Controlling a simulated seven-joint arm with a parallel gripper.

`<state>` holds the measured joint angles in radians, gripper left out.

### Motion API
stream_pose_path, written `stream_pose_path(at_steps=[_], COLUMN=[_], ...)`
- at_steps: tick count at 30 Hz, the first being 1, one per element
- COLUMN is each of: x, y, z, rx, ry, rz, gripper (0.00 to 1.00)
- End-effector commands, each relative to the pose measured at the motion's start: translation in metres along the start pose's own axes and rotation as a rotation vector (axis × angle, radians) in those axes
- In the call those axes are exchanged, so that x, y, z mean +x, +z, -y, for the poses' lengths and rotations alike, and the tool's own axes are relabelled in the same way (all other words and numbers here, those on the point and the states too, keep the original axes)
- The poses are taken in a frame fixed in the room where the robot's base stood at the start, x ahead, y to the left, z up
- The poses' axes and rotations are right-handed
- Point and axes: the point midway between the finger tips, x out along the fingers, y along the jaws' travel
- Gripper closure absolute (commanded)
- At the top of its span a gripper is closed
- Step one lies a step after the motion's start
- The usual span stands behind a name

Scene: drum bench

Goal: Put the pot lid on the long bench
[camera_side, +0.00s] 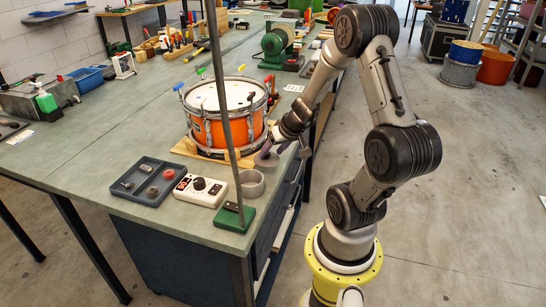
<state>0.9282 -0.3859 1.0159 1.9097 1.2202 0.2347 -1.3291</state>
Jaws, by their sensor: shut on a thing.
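The long bench (95,160) has a grey-green top and runs from the front to the far back. My gripper (283,148) is at the bench's right edge, just right of the orange drum. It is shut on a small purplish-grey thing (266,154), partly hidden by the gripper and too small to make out. I cannot tell whether this is the pot lid, or whether it touches the bench. No other pot lid can be made out.
The drum (212,132) stands on a wooden board. In front are a grey tray (137,186), a white device (201,190), a grey cup (251,183) and a green stand with a tall pole (234,218). Bare bench top lies left of the drum.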

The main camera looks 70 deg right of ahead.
Motion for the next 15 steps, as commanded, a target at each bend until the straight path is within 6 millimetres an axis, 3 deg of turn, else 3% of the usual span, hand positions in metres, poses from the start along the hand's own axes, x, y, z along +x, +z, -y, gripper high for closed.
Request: stream_pose_path(at_steps=[6,15], x=[0.016,0.018], y=[0.01,0.011], z=[-0.003,-0.003], rx=[0.0,-0.001], ry=[0.001,0.001], rz=[-0.001,-0.002], gripper=[0.87,0.87])
